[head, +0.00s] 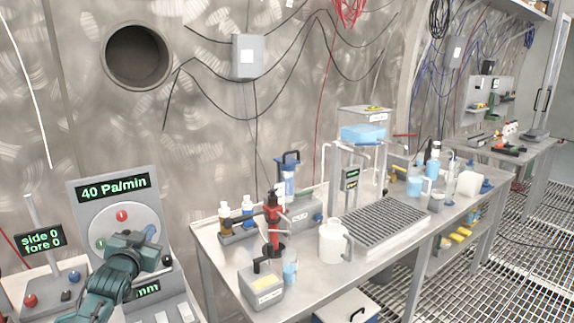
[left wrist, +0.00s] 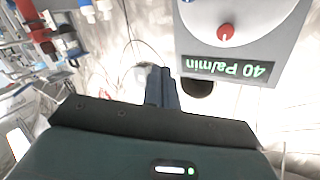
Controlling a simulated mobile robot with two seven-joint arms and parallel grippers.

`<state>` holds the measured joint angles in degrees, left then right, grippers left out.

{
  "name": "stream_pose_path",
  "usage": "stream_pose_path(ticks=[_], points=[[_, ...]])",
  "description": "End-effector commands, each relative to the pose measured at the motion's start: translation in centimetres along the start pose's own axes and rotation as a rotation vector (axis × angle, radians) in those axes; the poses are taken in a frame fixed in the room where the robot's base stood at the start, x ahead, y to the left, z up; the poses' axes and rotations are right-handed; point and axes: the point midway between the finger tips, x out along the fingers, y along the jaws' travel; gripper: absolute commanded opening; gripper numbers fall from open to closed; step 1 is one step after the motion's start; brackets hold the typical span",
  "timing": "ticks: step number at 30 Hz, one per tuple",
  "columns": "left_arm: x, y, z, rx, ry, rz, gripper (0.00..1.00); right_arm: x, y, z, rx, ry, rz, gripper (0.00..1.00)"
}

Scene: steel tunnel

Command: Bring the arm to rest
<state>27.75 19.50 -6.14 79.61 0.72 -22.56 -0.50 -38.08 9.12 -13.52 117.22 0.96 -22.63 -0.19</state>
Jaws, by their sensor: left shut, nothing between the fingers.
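My left arm comes in from the lower left in the head view. Its dark green gripper (head: 149,236) is in front of the grey panel (head: 84,200) with the round dial (head: 122,215) and a display reading "40 Pa/min". The gripper covers the lower part of the dial. In the left wrist view the fingers (left wrist: 162,88) are together with nothing between them, and the panel (left wrist: 244,25) appears upside down at upper right, apart from the fingers. Whether the gripper touches the dial cannot be told from the head view. My right gripper is in neither view.
A steel bench (head: 222,262) right of the panel holds bottles, a red stand (head: 273,222), a white jug (head: 332,242) and a grey rack (head: 385,222). A small display (head: 39,239) reading "side 0 fore 0" stands at left. Metal grating (head: 520,290) covers the floor at right.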

Motion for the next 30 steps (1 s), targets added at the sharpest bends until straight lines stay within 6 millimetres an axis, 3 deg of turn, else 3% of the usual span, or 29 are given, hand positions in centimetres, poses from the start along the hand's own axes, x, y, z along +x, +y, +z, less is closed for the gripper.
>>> stream_pose_path(ticks=[1, 5, 8, 11, 15, 18, 22, 25, 30], points=[[-1.1, 2.0, 2.2, -0.003, -0.026, 0.032, 0.0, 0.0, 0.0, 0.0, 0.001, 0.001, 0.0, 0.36], [-4.2, 6.0, 6.2, -0.009, -0.071, 0.095, 0.0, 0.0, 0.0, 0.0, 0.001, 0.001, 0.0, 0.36], [-7.6, 9.6, 9.6, -0.021, -0.115, 0.154, 0.0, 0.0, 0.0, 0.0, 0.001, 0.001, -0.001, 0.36], [-12.3, 13.4, 13.1, -0.043, -0.168, 0.222, 0.0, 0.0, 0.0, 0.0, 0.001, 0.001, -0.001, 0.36], [-20.7, 18.6, 17.3, -0.096, -0.255, 0.319, 0.0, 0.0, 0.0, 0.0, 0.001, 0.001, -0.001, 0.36], [-26.6, 21.4, 19.1, -0.142, -0.316, 0.375, 0.0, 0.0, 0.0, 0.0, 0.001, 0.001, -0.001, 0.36], [-32.8, 23.5, 20.0, -0.196, -0.381, 0.422, 0.0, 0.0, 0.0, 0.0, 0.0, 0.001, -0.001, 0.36], [-35.7, 24.3, 20.1, -0.226, -0.413, 0.441, 0.0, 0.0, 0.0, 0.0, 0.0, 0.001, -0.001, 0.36], [-37.6, 24.8, 20.1, -0.245, -0.435, 0.453, 0.0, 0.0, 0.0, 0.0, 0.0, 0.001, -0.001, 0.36]])
